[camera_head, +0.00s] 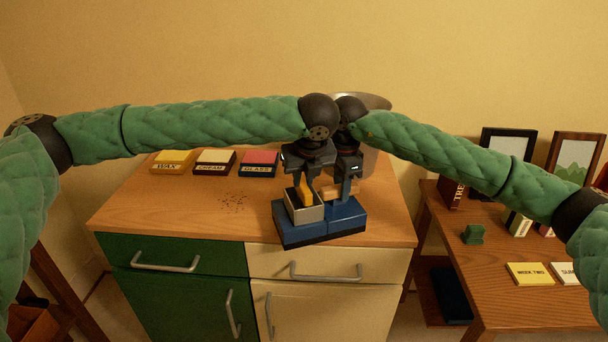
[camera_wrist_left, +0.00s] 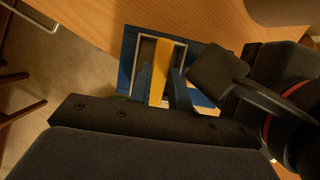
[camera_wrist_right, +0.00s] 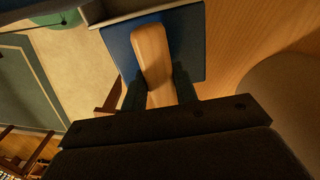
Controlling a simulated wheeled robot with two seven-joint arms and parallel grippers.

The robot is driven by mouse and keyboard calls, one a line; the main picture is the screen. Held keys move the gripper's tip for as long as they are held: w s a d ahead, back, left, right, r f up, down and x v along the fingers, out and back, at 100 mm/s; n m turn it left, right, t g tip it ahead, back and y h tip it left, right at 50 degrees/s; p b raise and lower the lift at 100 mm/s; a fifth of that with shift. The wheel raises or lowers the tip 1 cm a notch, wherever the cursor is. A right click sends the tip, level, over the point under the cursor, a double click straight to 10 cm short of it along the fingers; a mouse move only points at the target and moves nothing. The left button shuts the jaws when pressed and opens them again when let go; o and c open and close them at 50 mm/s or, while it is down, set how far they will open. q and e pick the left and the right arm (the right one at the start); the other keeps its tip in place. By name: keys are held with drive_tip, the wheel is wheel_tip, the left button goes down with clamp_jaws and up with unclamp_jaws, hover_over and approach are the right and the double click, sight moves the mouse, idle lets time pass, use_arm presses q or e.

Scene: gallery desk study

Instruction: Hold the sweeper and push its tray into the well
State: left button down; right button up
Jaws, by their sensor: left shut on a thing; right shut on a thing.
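The sweeper (camera_head: 318,228) is a blue block-shaped body standing on the wooden cabinet top near its front edge. Its grey-rimmed tray (camera_head: 305,212) sits at the left part of the body, with a yellow handle (camera_head: 305,191) upright from it. My left gripper (camera_head: 305,186) is shut on the yellow handle, which also shows in the left wrist view (camera_wrist_left: 161,72). My right gripper (camera_head: 341,187) is shut on a light wooden handle (camera_wrist_right: 152,62) on the right part of the body. The well is largely hidden by the tray and grippers; how deep the tray sits is unclear.
Dark crumbs (camera_head: 233,203) lie left of the sweeper. Boxes labelled WAX (camera_head: 173,162), CREAM (camera_head: 214,162) and GLASS (camera_head: 259,163) stand at the back left. A rounded grey object (camera_head: 372,160) is behind my grippers. A lower side table (camera_head: 500,299) stands at the right.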

sight(304, 186)
use_arm(q)
drive_tip(key=shift+f, duration=1.75)
use_arm(e)
drive_tip(key=shift+s+f, duration=0.15)
drive_tip(key=shift+f, duration=0.1)
idle(0.8)
use_arm(q)
drive_tip(key=c, duration=1.2)
unclamp_jaws()
drive_tip(key=shift+r, duration=0.1)
drive_tip(key=shift+r, duration=2.95)
use_arm(e)
drive_tip(key=shift+r, duration=0.1)
